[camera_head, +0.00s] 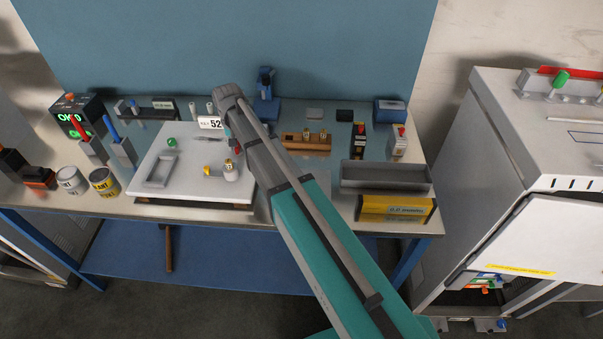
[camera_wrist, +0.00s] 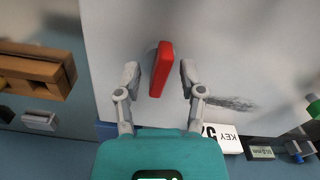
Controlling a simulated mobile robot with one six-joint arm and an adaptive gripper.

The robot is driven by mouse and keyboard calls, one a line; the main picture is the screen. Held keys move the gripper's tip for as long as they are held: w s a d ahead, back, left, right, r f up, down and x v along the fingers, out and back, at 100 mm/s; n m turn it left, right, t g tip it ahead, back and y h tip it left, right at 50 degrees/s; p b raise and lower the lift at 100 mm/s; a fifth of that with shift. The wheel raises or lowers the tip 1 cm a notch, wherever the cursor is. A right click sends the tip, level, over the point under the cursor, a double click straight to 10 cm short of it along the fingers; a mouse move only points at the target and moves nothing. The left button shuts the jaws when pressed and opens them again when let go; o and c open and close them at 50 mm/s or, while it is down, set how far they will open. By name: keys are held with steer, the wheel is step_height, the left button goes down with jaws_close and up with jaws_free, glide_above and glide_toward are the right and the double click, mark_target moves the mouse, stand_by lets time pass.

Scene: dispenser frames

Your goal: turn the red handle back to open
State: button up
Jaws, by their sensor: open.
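The red handle (camera_wrist: 160,69) shows in the wrist view as a short bar on the pale plate (camera_wrist: 220,40), standing nearly upright in the picture and slightly tilted. My gripper (camera_wrist: 159,72) is open, with one finger on each side of the handle. A gap shows between the handle and each fingertip. In the head view my arm crosses in front and hides most of the handle and gripper. The white plate (camera_head: 140,186) lies on the workbench there.
On the plate are a green knob (camera_head: 171,142), a yellow piece (camera_head: 207,170) and a small bottle (camera_head: 231,172). A KEY card (camera_head: 210,123) stands at its back edge. A wooden block (camera_head: 306,143) and grey tray (camera_head: 385,177) are to the right, paint cans (camera_head: 104,182) to the left.

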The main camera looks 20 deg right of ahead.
steer(key=n, duration=1.3)
steer(key=shift+n, duration=0.4)
step_height(320, 180, up, 14)
steer(key=p, duration=1.4)
steer(key=s+d+f+m+b, duration=0.4)
steer(key=s+d+m, duration=0.2)
steer(key=s, duration=0.5)
steer(key=s+d+f+m+b, duration=0.4)
steer(key=s+d+m, duration=0.3)
steer(key=s, duration=0.5)
steer(key=shift+d, duration=1.15)
steer(key=shift+s, duration=0.1)
steer(key=w+a+r+n+p, duration=0.1)
steer(key=w+a+r+p, duration=0.3)
steer(key=w+a, duration=0.3)
steer(key=w+a+r+n+p, duration=0.2)
steer(key=w+a, duration=0.6)
steer(key=w, duration=0.8)
steer(key=shift+a+r+n+p, duration=0.2)
steer(key=shift+r+n+p, duration=0.1)
steer(key=shift+r+p, duration=0.65)
